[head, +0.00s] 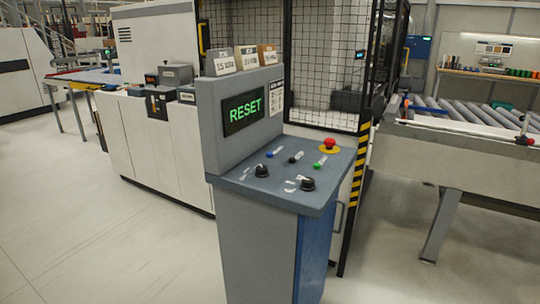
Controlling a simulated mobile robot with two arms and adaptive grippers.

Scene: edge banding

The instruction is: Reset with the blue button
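A grey control console (260,232) stands upright on the floor in the middle of the head view. Its dark screen (244,106) shows "RESET" in green letters. On its sloped top, the small blue button (269,154) sits at the left, in a row with a black control (293,159) and a green button (317,165). A red mushroom button (329,143) on a yellow base is at the back right. Two black knobs (307,183) (261,170) are at the front. Neither of my grippers shows in the head view.
A mesh cage (325,60) with a black and yellow striped post stands close behind the console. A roller conveyor (470,115) is at the right, and a white machine (160,150) is behind left. Open floor (100,240) lies at the front left.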

